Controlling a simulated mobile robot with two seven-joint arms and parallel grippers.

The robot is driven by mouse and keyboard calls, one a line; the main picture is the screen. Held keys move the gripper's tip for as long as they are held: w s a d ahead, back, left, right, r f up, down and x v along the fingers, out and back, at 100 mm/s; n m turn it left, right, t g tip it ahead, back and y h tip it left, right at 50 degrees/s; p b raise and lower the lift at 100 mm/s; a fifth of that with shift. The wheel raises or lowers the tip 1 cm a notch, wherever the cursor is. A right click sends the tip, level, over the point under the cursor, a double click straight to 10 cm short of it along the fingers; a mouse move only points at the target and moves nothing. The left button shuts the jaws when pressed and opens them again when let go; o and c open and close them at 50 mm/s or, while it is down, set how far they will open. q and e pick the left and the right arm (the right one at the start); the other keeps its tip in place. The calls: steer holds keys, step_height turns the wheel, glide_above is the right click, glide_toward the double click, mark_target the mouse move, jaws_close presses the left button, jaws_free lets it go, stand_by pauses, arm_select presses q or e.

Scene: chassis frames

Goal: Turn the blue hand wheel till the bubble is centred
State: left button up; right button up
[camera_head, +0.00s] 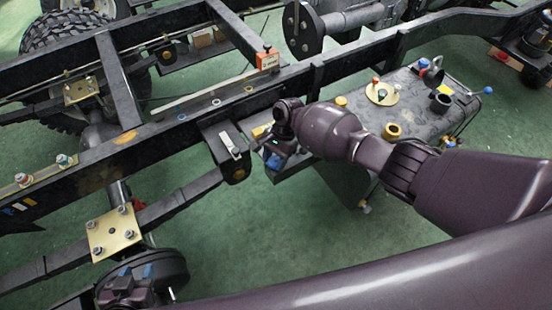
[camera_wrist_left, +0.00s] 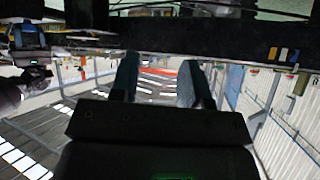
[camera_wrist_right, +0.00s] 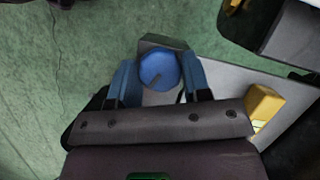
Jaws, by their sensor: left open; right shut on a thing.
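The blue hand wheel (camera_wrist_right: 158,69) is a round blue knob with a dark mark on its face. My right gripper (camera_wrist_right: 159,78) has its two blue fingers on either side of the wheel and is shut on it. In the head view my right gripper (camera_head: 275,157) is beside the dark frame rail, and my wrist hides most of the wheel. A small pale piece, perhaps the level (camera_head: 231,146), lies on a dark bracket left of this gripper; its bubble is too small to read. My left gripper (camera_head: 137,272) is open and empty at the lower left; its parted fingers show in the left wrist view (camera_wrist_left: 158,80).
A grey tank (camera_head: 425,115) with several caps lies behind my right arm. A brass-coloured plate (camera_head: 115,231) is near my left gripper. Green floor shows between the parts.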

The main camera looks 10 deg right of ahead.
steer(key=shift+r+m+t+y+p, duration=0.3)
steer(key=shift+r+m+y+p, duration=0.1)
steer(key=shift+m+p, duration=0.5)
steer(key=m+t+p, duration=0.1)
steer(key=m+p, duration=0.2)
steer(key=m, duration=0.1)
steer(key=shift+s+f, duration=0.1)
steer(key=shift+s, duration=0.05)
steer(key=shift+f+m+t+y+p, duration=0.1)
steer(key=shift+m+t+y+p, duration=0.2)
steer(key=shift+m+t+p, duration=0.3)
steer(key=shift+m+p, duration=0.4)
steer(key=shift+m, duration=0.4)
arm_select(q)
step_height(320, 180, up, 8)
steer(key=p, duration=0.1)
steer(key=shift+a+t, duration=0.3)
arm_select(e)
steer(key=shift+s+f+m+t, duration=0.1)
steer(key=shift+f+m+t, duration=0.25)
steer(key=shift+m, duration=0.55)
arm_select(q)
steer(key=shift+w+f, duration=0.1)
steer(key=shift+w, duration=0.05)
arm_select(e)
steer(key=shift+r, duration=0.1)
